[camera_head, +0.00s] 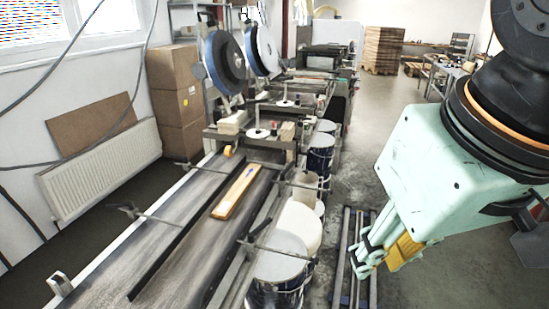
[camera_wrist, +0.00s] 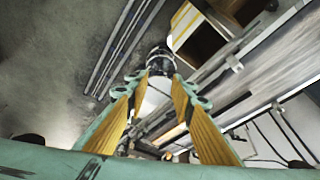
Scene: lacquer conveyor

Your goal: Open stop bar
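A conveyor (camera_head: 150,260) with a dark belt runs away from me at left centre. Thin dark rods with clamp-like ends reach in over its sides: one at the left (camera_head: 145,215), one at the right (camera_head: 275,246). I cannot tell which part is the stop bar. A yellow wooden board (camera_head: 238,192) lies lengthwise on the belt. My gripper (camera_head: 362,257), mint green with yellow finger pads, hangs right of the conveyor, clear of it. In the wrist view its fingers (camera_wrist: 163,88) are spread, with nothing held between them.
White-topped drums (camera_head: 283,258) stand along the conveyor's right side. A metal rail frame (camera_head: 350,285) lies on the floor below my gripper. Large blue-rimmed reels (camera_head: 225,62) rise farther along the line. A radiator (camera_head: 103,170) and cardboard boxes (camera_head: 175,95) stand left. Floor at right is mostly clear.

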